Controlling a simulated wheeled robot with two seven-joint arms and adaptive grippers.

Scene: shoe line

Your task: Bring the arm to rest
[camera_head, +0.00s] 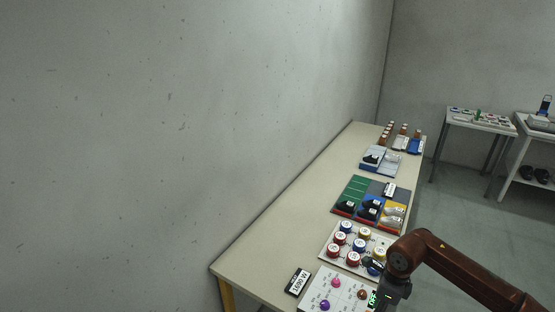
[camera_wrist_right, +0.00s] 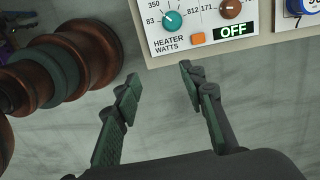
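My right arm (camera_head: 455,265) comes in from the right in the head view, bent at a brown joint over the near right edge of the table. My right gripper (camera_wrist_right: 158,85) is open and empty in the right wrist view, its two green-padded fingers well apart over bare floor. It is beside the edge of a white control panel (camera_wrist_right: 180,40) and appears apart from it. The head view does not clearly show its fingertips. My left gripper is not in view.
The long table (camera_head: 258,240) runs along the wall. It bears the panel with a teal dial (camera_wrist_right: 172,20), an orange button (camera_wrist_right: 197,39) and an OFF display (camera_wrist_right: 236,31), a board of numbered round pieces, a shoe tray (camera_head: 362,187) and bottles. Two side tables (camera_head: 480,127) stand behind.

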